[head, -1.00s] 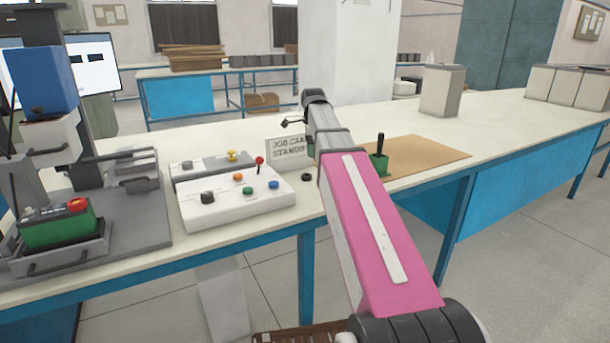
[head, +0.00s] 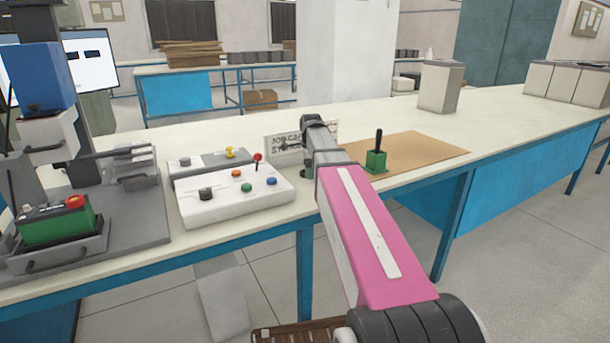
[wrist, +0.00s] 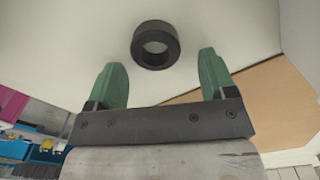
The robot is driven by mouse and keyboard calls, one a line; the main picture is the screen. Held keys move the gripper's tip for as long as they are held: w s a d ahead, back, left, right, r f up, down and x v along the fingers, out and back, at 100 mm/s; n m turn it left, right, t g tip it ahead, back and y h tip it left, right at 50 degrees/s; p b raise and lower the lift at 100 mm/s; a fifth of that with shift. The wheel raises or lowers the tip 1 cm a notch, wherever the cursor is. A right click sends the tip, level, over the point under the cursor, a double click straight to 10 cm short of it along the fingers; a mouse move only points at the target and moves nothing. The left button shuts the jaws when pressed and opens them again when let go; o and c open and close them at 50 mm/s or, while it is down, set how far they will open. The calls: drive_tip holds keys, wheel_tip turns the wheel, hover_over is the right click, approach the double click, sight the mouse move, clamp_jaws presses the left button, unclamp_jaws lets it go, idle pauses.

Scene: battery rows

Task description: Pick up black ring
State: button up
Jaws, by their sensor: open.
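The black ring (wrist: 155,46) lies flat on the pale bench top in the wrist view, just beyond the fingertips and roughly centred between them. My gripper (wrist: 161,66) has two green fingers spread wide with nothing between them. The ring and the fingers appear apart, though I cannot tell the height gap. In the head view a bit of green finger of my gripper (head: 307,171) shows below my arm's end, by the job card sign. The ring is hidden there.
A white control box (head: 236,198) with coloured knobs stands left of my gripper. The sign (head: 283,148) is close behind. A green block with a black handle (head: 377,160) stands on a brown mat (head: 425,150) to the right. The bench front is clear.

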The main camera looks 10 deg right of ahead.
drive_tip(key=shift+f, duration=0.15)
drive_tip(key=c, duration=1)
